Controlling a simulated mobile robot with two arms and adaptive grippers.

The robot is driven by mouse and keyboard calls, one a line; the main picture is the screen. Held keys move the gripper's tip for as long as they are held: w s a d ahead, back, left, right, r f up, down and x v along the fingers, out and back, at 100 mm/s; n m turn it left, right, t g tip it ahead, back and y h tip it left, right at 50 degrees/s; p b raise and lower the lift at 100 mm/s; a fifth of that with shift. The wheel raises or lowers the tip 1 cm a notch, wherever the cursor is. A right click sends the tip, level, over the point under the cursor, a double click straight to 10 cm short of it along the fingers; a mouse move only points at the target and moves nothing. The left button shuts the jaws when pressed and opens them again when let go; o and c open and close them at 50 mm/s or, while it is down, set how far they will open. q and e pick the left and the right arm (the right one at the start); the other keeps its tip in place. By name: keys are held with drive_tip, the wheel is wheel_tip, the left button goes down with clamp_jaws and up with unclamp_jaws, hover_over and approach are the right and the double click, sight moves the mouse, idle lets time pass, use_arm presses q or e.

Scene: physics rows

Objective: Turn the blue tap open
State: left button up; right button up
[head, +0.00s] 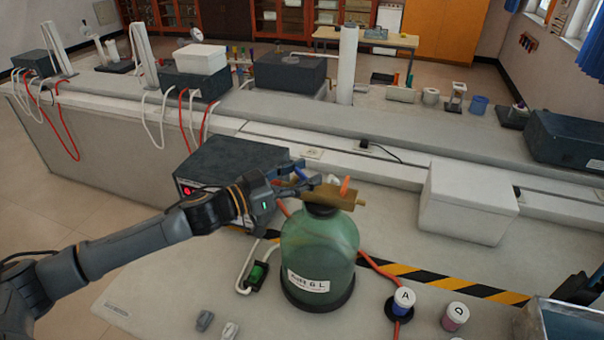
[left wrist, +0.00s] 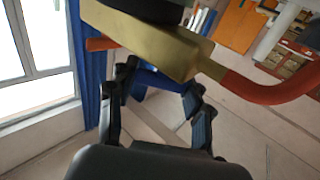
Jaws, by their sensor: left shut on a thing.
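A green glass bottle (head: 320,245) with a white label stands upright on the bench. A brass block (head: 338,199) sits on its black cap and carries an orange tap (head: 344,186) and a blue tap (head: 302,173). In the left wrist view the brass block (left wrist: 150,40) fills the top, with the blue tap (left wrist: 158,80) below it. The fingers partly hide the tap. My right gripper is not in view.
A dark box (head: 230,165) with a red light stands behind my left gripper. A white box (head: 468,200) is at right. Small lettered jars (head: 403,302) and (head: 455,317) stand front right.

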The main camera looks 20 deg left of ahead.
use_arm(q)
drive_tip(key=shift+y, duration=0.3)
drive_tip(key=n+t+y+b, duration=0.1)
drive_tip(key=n+t+y, duration=0.1)
drive_tip(key=n+y, duration=0.1)
drive_tip(key=shift+d+n+t+y, duration=0.1)
drive_tip(key=shift+n+t+y, duration=0.3)
drive_tip(key=shift+y, duration=0.2)
drive_tip(key=shift+n+t+y+b, duration=0.4)
drive_tip(key=shift+n+y, duration=0.5)
drive_tip(key=shift+y, duration=0.55)
drive_tip(key=shift+n+t+y+b, duration=0.35)
drive_tip(key=shift+n+y, duration=0.55)
drive_tip(key=shift+y, duration=0.55)
drive_tip(key=shift+r+y, duration=0.15)
drive_tip(key=shift+y, duration=0.15)
drive_tip(key=o, duration=1.2)
